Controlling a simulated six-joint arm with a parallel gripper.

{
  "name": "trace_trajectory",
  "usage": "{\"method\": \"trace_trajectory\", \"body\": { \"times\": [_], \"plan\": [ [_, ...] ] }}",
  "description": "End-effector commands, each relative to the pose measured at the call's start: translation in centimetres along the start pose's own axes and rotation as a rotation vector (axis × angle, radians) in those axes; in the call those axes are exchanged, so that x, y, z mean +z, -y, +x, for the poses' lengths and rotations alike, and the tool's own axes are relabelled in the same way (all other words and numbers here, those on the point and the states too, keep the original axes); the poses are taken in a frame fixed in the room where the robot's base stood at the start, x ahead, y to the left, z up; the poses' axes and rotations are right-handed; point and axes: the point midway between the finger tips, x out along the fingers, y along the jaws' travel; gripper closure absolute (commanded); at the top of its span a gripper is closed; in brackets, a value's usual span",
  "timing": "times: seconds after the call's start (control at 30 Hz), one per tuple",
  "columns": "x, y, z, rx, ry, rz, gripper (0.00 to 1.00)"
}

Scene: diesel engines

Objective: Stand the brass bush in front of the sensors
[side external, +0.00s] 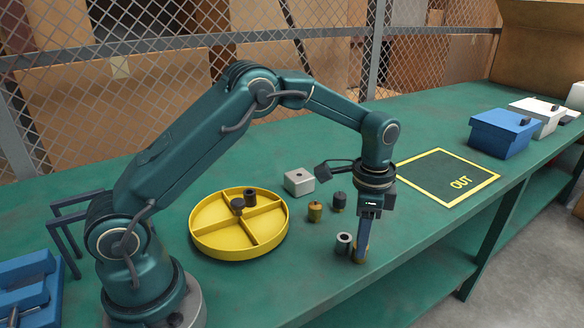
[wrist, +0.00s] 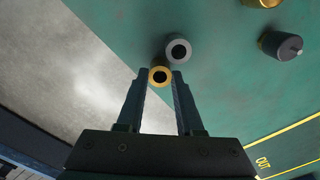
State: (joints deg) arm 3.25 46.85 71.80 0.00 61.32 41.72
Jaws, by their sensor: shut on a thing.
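My gripper (wrist: 160,82) is shut on the brass bush (wrist: 160,76), its fingertips on either side of it. The bush is upright, its dark bore facing the wrist camera. In the side view my gripper (side external: 361,254) points straight down near the bench's front edge, mostly hiding the bush; whether the bush touches the bench I cannot tell. A grey steel bush (side external: 344,242) stands right beside it, and shows in the wrist view (wrist: 178,50) very close or touching. Behind them stand a dark sensor-like piece (side external: 339,201) and a brass piece with a dark top (side external: 315,212).
A round yellow divided tray (side external: 215,247) holds dark small parts at the left. A pale block with a hole (side external: 299,182) stands behind. The yellow-outlined OUT area (side external: 445,175) at right is empty. Blue (side external: 503,135) and white (side external: 537,117) boxes stand beyond it.

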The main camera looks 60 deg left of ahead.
Motion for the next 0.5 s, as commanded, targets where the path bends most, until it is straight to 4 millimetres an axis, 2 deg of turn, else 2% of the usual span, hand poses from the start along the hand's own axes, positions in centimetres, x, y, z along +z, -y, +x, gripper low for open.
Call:
{"method": "trace_trajectory", "body": {
  "times": [0.37,0.4,0.43,0.5],
  "plan": [
    [0.0,0.04,0.37,-0.001,-0.001,0.0,1.0],
    [0.0,0.04,0.33,-0.001,-0.001,0.0,0.49],
    [0.0,0.04,0.32,-0.001,-0.001,0.0,0.38],
    [0.0,0.04,0.31,-0.001,-0.001,0.0,0.34]
  ]
}}
